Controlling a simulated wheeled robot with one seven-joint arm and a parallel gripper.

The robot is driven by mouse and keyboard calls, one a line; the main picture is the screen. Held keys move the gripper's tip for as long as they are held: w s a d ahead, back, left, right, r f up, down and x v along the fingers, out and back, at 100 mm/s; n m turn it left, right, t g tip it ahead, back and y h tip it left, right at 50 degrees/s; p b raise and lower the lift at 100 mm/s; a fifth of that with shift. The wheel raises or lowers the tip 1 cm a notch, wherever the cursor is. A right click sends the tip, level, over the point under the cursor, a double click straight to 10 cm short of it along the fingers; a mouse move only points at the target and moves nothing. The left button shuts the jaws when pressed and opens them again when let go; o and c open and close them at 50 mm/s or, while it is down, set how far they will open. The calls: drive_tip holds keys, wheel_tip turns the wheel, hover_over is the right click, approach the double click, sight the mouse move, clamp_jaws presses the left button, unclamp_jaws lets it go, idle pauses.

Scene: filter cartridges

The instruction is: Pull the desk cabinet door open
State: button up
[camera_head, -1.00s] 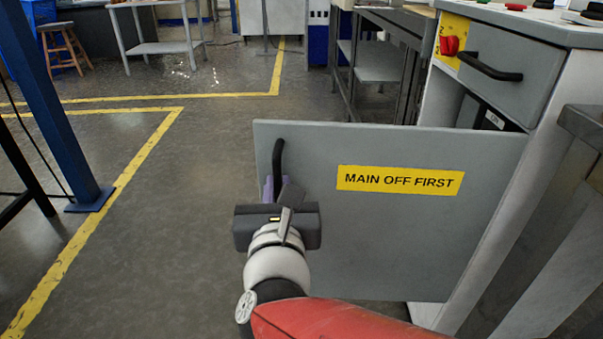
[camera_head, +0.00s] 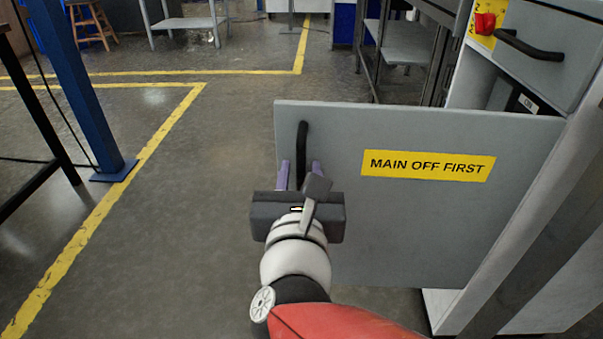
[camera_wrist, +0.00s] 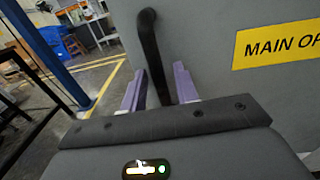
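The grey cabinet door (camera_head: 400,230) stands swung wide open, with a yellow "MAIN OFF FIRST" label (camera_head: 428,166) on it. Its black bar handle (camera_head: 302,150) is upright near the door's left edge. My gripper (camera_head: 300,174) is at the lower part of the handle. In the wrist view, the purple fingers (camera_wrist: 160,88) are spread apart, one on each side of the handle (camera_wrist: 154,55), with a gap visible. The cabinet body (camera_head: 500,285) is at the right, with its opening partly hidden by the door.
Above the door is a drawer with a black handle (camera_head: 528,45) and a red switch (camera_head: 485,23). A blue post (camera_head: 75,90) and a dark table frame stand at the left. The floor left of the door, marked with yellow lines, is clear.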

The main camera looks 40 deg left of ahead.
drive_tip(key=v, duration=0.7)
drive_tip(key=shift+s+d+p, duration=0.25)
drive_tip(key=shift+s+p, duration=0.05)
drive_tip(key=shift+p, duration=0.05)
